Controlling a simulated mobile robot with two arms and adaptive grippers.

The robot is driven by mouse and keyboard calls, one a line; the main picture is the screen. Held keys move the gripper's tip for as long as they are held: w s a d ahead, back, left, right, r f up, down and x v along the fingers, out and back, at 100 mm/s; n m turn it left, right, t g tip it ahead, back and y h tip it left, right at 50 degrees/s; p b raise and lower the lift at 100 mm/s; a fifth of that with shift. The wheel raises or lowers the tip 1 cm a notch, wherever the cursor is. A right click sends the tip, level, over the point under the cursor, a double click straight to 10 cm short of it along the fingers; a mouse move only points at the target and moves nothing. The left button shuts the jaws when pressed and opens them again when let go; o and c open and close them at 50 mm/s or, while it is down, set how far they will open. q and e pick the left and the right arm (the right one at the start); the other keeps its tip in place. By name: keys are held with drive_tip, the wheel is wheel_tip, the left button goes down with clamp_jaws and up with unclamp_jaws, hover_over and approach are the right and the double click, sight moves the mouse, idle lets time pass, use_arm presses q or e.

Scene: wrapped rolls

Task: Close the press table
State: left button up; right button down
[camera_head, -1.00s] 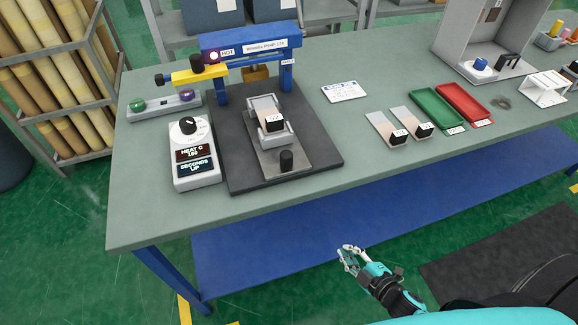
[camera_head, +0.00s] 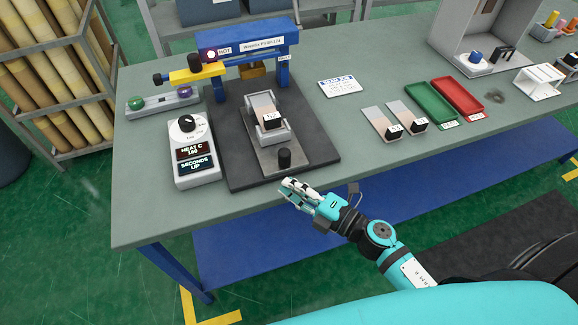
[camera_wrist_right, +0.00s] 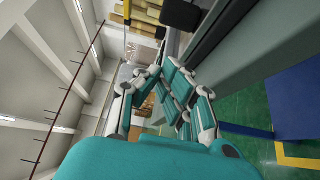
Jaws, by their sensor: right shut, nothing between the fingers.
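The press table (camera_head: 262,143) is a grey metal plate on a dark base (camera_head: 232,165), drawn out in front of the blue press frame (camera_head: 245,52). An upright black knob (camera_head: 284,158) stands at its front end. A clamp-like holder on it carries a pale strip with a black labelled block (camera_head: 271,120). My right gripper (camera_head: 284,190) is shut and empty, just off the bench's front edge, below the knob in the picture and apart from it. Its fingers also show in the right wrist view (camera_wrist_right: 160,95). My left gripper is not in view.
A heat controller (camera_head: 193,150) stands left of the base. To the right are two strips with black blocks (camera_head: 382,122), a green tray (camera_head: 431,103), a red tray (camera_head: 458,97) and a white card (camera_head: 339,87). The bench's front edge (camera_head: 400,157) lies close to my right arm.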

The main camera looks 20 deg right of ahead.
sight(279, 135)
drive_tip(key=w, duration=0.4)
drive_tip(key=shift+d+p, duration=0.3)
drive_tip(key=shift+w, duration=0.1)
drive_tip(key=w, duration=0.4)
drive_tip(key=w+b, duration=0.1)
drive_tip(key=w, duration=0.8)
drive_tip(key=shift+w+a+f+b, duration=0.15)
drive_tip(key=shift+a+b, duration=0.1)
drive_tip(key=shift+b, duration=0.15)
drive_tip(key=shift+w, duration=0.15)
drive_tip(key=shift+r, duration=0.35)
drive_tip(key=shift+d, duration=0.1)
